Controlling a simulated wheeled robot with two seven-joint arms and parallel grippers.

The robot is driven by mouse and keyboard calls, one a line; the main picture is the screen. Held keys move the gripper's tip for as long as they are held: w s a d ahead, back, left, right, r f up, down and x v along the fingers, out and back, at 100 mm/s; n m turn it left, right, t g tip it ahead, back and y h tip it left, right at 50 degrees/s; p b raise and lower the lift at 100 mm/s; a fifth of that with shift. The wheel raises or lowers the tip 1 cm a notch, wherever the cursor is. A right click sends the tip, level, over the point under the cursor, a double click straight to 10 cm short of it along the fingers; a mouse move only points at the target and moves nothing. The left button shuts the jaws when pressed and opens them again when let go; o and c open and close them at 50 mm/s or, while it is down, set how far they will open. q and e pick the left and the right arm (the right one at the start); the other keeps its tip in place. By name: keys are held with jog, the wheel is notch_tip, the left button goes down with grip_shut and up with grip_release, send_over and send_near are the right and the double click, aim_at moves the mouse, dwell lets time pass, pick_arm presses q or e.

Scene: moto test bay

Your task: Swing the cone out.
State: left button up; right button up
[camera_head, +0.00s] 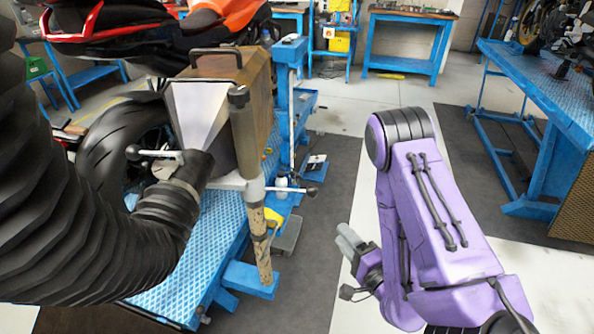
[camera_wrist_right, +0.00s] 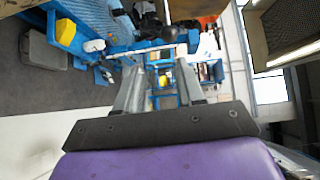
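The cone (camera_head: 198,108) is a pale tapering hood in the head view. Its narrow end meets a thick black ribbed hose (camera_head: 60,215), and a brown box-like part with a top handle (camera_head: 215,52) adjoins its wide side. It stands beside an upright post (camera_head: 246,150). A rod with a dark ball knob (camera_head: 311,191) sticks out right of the post; a ball knob (camera_wrist_right: 168,34) also shows in the right wrist view. My right gripper (camera_head: 348,240) is open and empty, right of the post and apart from it. Its fingers (camera_wrist_right: 159,72) are spread. My left gripper is out of view.
A blue lift table (camera_head: 190,265) with a motorcycle wheel (camera_head: 112,150) lies behind the hose. A blue bench (camera_head: 530,100) stands at right. A grey box (camera_head: 287,236) is on the floor by the post. Floor between post and bench is mostly clear.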

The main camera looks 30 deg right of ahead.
jog(key=s, duration=0.1)
jog(key=s+p, duration=0.1)
jog(key=s, duration=0.1)
jog(key=shift+a+r, duration=0.2)
jog(key=shift+c, duration=0.3)
